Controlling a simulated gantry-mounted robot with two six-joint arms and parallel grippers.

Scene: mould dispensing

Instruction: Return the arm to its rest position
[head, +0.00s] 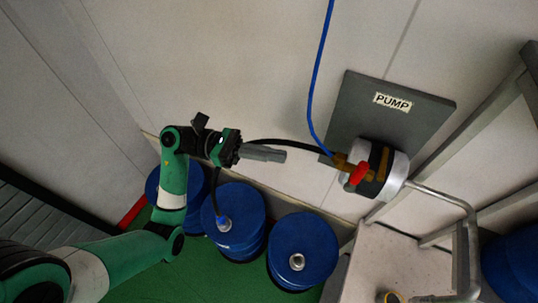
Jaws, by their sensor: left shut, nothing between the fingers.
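My left arm, green and white, comes in from the lower left and bends up at the elbow. Its left gripper (282,155) points right, with its grey fingers closed together and nothing between them. It hangs in front of the pale wall, left of the pump (378,172) and apart from it. My right gripper is not in view.
A grey panel with a PUMP label (393,102) backs the pump, which has a red handle (358,174). A blue hose (315,90) rises from it; a black hose passes near my gripper. Blue drums (303,240) stand below on green floor. A metal frame (480,130) is at right.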

